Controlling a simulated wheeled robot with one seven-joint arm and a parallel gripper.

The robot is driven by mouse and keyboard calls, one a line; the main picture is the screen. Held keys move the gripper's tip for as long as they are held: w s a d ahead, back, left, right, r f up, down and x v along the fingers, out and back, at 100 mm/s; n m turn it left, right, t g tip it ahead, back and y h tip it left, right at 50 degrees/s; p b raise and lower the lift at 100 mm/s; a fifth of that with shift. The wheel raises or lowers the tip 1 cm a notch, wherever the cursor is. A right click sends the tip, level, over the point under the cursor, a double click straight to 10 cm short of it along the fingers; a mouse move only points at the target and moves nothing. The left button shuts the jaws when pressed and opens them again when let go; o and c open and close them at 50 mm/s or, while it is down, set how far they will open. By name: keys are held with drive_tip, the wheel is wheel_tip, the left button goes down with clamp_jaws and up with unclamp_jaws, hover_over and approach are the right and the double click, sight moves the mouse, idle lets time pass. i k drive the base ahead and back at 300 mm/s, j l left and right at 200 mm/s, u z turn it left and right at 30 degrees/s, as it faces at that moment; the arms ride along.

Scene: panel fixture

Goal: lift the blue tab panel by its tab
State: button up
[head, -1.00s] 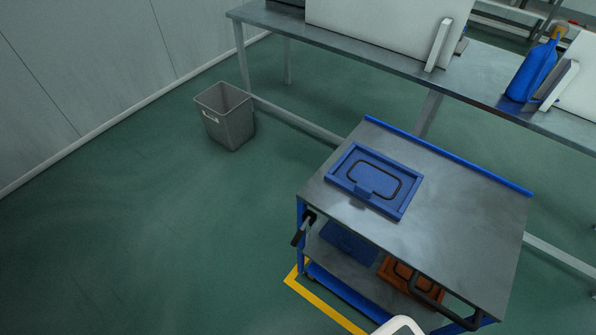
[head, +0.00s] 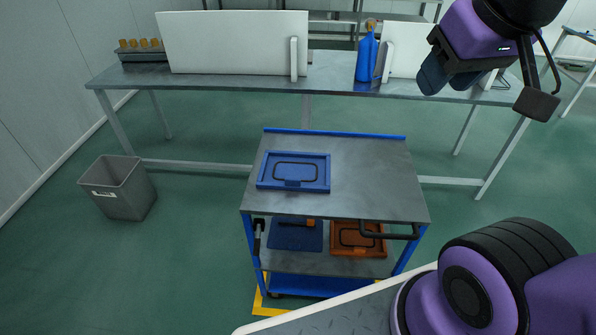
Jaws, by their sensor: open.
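The blue tab panel (head: 312,164) lies flat on the top shelf of the cart, toward its left side. It has a raised rim and a dark rounded outline. Its small tab (head: 292,184) shows at the near edge. My gripper (head: 453,82) is at the upper right of the head view, held high in front of the workbench. It is open, well apart from the panel and to its right. I see nothing between its fingers.
The cart (head: 370,190) has free top surface right of the panel. Its lower shelf holds an orange panel (head: 346,251) and a dark blue piece (head: 290,237). A grey bin (head: 120,190) stands left. The workbench (head: 220,82) behind carries white boards and a blue bottle (head: 366,57).

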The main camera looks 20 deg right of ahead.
sight(300, 171)
drive_tip(key=i+j+z, duration=0.15)
drive_tip(key=z, duration=0.3)
drive_tip(key=i+j+z, duration=0.2)
drive_tip(key=z, duration=0.2)
